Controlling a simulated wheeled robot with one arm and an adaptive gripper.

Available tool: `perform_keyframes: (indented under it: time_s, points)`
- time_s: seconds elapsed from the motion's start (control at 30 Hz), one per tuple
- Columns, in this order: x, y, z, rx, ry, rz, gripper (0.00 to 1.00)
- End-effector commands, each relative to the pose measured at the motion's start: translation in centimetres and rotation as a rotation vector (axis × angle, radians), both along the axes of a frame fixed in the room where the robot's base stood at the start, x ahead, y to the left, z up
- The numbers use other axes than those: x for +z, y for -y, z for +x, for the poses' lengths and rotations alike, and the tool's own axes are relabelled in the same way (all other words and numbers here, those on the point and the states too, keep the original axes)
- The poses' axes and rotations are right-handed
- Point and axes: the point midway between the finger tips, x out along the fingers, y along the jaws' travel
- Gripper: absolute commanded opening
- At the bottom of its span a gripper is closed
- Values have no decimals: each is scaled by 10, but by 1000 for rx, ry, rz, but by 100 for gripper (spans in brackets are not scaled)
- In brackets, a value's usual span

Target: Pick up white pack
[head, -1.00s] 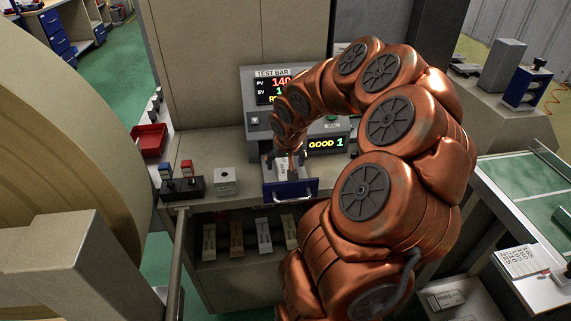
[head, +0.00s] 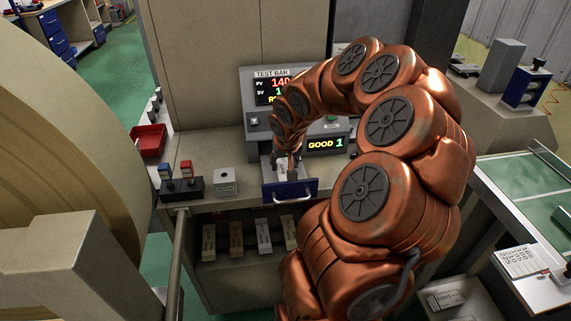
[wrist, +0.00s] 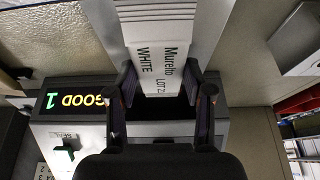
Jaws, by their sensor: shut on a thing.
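The white pack (wrist: 160,58), printed "Muretto", "LOT" and "WHITE", lies between my gripper's fingers in the wrist view. My gripper (wrist: 160,88) is shut on it, with one dark finger along each side. In the head view a small part of the pack (head: 282,169) shows at the blue-fronted drawer (head: 290,190) of the test bar machine. My gripper (head: 287,164) is there too, partly hidden by my arm. I cannot tell whether the pack is clear of the drawer floor.
The machine (head: 254,124) shows "TEST BAR" and "GOOD 1". A small white block (head: 225,182) and a switch box (head: 181,188) stand left of the drawer. Several packs (head: 264,237) stand on the shelf below. A red bin (head: 149,140) is further left.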

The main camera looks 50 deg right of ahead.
Motion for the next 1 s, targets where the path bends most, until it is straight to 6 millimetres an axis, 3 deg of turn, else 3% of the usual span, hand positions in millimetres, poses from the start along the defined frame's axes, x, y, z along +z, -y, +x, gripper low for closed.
perform_keyframes:
  time_s: [0.17,0.5,0.8,1.0]
  points:
    - [5,-1,-2,-1,5,-2,28]
    - [46,-2,-2,-1,3,-3,28]
    - [70,-3,-3,1,1,-1,28]
    - [69,-12,-15,1,0,0,28]
